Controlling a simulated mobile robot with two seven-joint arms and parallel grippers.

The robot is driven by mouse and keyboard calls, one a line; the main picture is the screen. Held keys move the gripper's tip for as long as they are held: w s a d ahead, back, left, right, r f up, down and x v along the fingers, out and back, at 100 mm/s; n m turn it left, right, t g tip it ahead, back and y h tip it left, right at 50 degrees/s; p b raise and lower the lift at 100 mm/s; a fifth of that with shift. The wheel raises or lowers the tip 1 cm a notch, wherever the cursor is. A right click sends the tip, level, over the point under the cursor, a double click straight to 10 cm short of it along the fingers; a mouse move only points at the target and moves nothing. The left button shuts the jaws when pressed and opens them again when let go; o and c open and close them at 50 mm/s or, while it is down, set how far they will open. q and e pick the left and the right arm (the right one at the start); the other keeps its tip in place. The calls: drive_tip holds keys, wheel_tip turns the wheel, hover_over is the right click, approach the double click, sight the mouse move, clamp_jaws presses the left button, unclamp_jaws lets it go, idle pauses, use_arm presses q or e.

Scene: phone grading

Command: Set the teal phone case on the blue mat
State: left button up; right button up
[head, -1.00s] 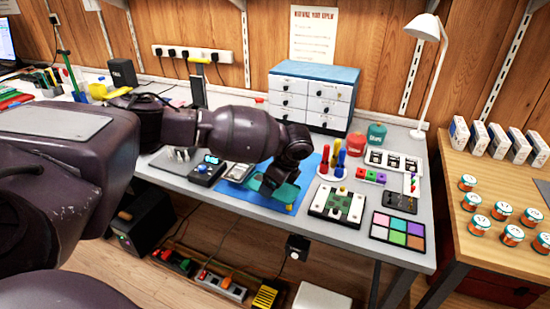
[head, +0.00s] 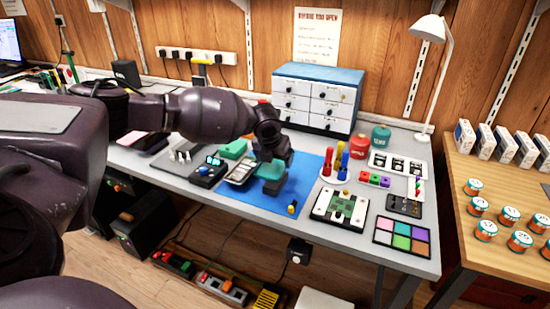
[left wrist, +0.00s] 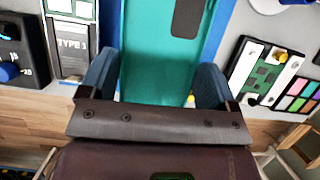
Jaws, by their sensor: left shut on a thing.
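The teal phone case (head: 268,170) is between the fingers of my left gripper (head: 271,178), over the blue mat (head: 235,203). In the left wrist view the case (left wrist: 160,50) lies between the two dark blue fingers of the gripper (left wrist: 158,88), with a dark cutout near its top. Strips of the mat (left wrist: 229,12) show beside it. I cannot tell whether the case touches the mat. My right gripper is not in view.
A green object (head: 233,149) and a grey tray (head: 240,171) lie left of the gripper. A green circuit board (head: 341,208) and a colour palette (head: 402,237) lie to the right.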

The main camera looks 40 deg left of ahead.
sight(274, 166)
use_arm(q)
drive_tip(key=shift+f+b, duration=0.5)
drive_tip(key=shift+f, duration=1.7)
drive_tip(key=shift+f+b, duration=0.25)
drive_tip(key=shift+b, duration=0.05)
drive_tip(key=shift+r+p, duration=0.1)
drive_tip(key=shift+p, duration=0.2)
idle(0.4)
drive_tip(key=shift+f, duration=0.4)
idle(1.2)
